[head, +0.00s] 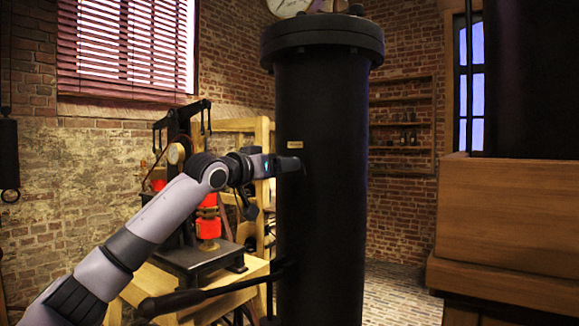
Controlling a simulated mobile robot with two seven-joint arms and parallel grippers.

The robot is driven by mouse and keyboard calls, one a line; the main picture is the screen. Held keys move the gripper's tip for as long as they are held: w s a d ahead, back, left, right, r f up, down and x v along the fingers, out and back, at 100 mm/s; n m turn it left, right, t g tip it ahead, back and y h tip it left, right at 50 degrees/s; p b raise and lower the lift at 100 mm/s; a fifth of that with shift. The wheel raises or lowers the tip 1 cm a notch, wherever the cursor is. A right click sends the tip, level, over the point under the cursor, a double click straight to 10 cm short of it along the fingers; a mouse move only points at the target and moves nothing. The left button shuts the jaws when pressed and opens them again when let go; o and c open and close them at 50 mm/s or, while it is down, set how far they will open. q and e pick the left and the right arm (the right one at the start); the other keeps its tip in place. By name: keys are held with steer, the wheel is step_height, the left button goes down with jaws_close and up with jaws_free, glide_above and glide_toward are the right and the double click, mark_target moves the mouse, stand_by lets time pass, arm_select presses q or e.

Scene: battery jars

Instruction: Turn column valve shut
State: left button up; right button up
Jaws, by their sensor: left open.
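A tall black column (322,210) with a bolted flange at its top stands in the middle of the head view. My left gripper (292,164) is at the column's left side, just below a small pale label plate (295,145). It is open, and its fingers point right, at or very close to the column's surface. I cannot make out a valve there; the gripper may hide it. A black lever (222,290) sticks out to the lower left from the column's lower part, well below the gripper. My right gripper is not in view.
A machine (200,262) with red coils stands on a wooden table (255,270) left of the column, behind my left arm. A wooden cabinet (510,220) fills the right side. Brick floor (397,290) is clear between the column and the cabinet.

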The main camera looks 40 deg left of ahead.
arm_select(q)
steer(key=shift+w, duration=0.15)
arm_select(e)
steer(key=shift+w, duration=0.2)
arm_select(q)
steer(key=shift+r, duration=0.1)
steer(key=shift+c, duration=0.6)
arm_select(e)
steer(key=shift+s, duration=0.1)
arm_select(q)
steer(key=c, duration=0.9)
steer(key=shift+c, duration=0.2)
